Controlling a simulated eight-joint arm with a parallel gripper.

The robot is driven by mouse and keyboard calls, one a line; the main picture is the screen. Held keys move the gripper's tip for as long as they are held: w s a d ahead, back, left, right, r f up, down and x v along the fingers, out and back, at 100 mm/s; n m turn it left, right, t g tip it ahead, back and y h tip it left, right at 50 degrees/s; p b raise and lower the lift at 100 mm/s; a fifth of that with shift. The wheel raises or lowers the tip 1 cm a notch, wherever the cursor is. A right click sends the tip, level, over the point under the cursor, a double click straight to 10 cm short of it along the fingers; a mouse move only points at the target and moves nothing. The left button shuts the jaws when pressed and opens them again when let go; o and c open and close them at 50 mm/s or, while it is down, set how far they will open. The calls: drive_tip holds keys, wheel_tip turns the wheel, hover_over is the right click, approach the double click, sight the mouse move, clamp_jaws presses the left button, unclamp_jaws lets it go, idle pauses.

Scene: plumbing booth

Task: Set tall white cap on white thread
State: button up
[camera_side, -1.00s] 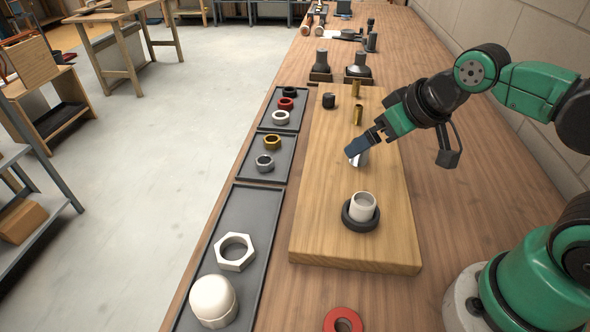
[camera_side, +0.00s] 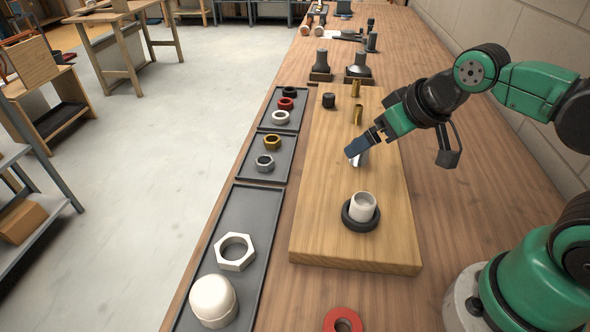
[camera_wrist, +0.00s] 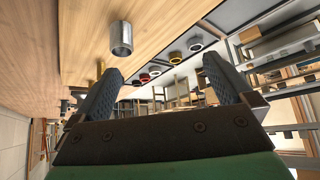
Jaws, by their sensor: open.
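The tall white cap (camera_side: 213,300) is a domed piece standing in the large dark tray at the lower left of the side view. The white thread (camera_side: 363,206) is a short upright white pipe end rising from a black ring (camera_side: 346,219) on the wooden board. My gripper (camera_side: 356,152) is over the board, farther back than the white thread and well apart from the cap. In the wrist view its two dark fingers (camera_wrist: 165,92) are spread with nothing between them. A silvery pipe end (camera_wrist: 121,38) shows beyond the fingers; in the side view my gripper partly hides it.
A white hex nut (camera_side: 236,252) lies beside the cap in the tray (camera_side: 262,213). Smaller trays behind hold several nuts, including a yellow one (camera_side: 272,142). Brass stubs (camera_side: 358,114) stand farther back on the board. A red ring (camera_side: 343,320) lies at the front.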

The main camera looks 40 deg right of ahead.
drive_tip(key=m+g, duration=0.4)
drive_tip(key=g, duration=0.3)
approach(210, 291)
drive_tip(key=f, duration=0.5)
drive_tip(key=shift+w+d, duration=0.1)
drive_tip(key=shift+w, duration=0.15)
drive_tip(key=shift+s+f, duration=0.1)
drive_tip(key=shift+f, duration=3.5)
